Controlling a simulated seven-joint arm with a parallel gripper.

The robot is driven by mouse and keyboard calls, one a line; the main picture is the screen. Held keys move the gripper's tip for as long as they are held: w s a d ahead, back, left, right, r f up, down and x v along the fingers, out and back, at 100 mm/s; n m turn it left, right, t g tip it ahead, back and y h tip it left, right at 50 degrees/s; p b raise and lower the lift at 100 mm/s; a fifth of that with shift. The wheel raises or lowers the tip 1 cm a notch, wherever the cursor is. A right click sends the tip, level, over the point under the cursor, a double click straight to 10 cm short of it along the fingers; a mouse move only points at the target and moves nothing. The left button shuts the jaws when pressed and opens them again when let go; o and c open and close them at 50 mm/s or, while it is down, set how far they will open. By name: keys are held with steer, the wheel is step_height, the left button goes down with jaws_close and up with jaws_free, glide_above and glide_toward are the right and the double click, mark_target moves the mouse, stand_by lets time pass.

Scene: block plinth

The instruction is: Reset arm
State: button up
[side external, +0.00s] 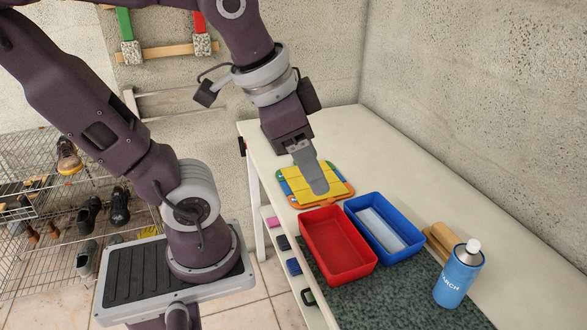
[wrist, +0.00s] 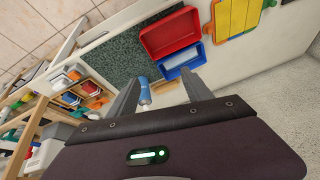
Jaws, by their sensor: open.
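My gripper (side external: 319,188) points down above the table in the side view, where its fingers overlap the yellow slatted board in the picture. In the wrist view my gripper (wrist: 162,75) has its two fingers wide apart with nothing held between them. My arm bends over from the upper left. The height of the fingers above the board is hard to tell.
A yellow board (side external: 295,186), an empty-looking red bin (side external: 335,270) and a blue bin (side external: 410,256) holding a pale block (side external: 383,231) stand on the white table (side external: 395,155). A blue can (side external: 458,278) and wooden block (side external: 437,241) stand near a green mat (side external: 390,303). A concrete wall rises behind.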

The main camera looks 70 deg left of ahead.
steer(key=s, duration=0.1)
steer(key=s+n, duration=0.2)
steer(key=shift+d+f+t, duration=0.3)
steer(key=shift+f+t, duration=0.05)
steer(key=shift+t, duration=0.05)
stand_by(0.9)
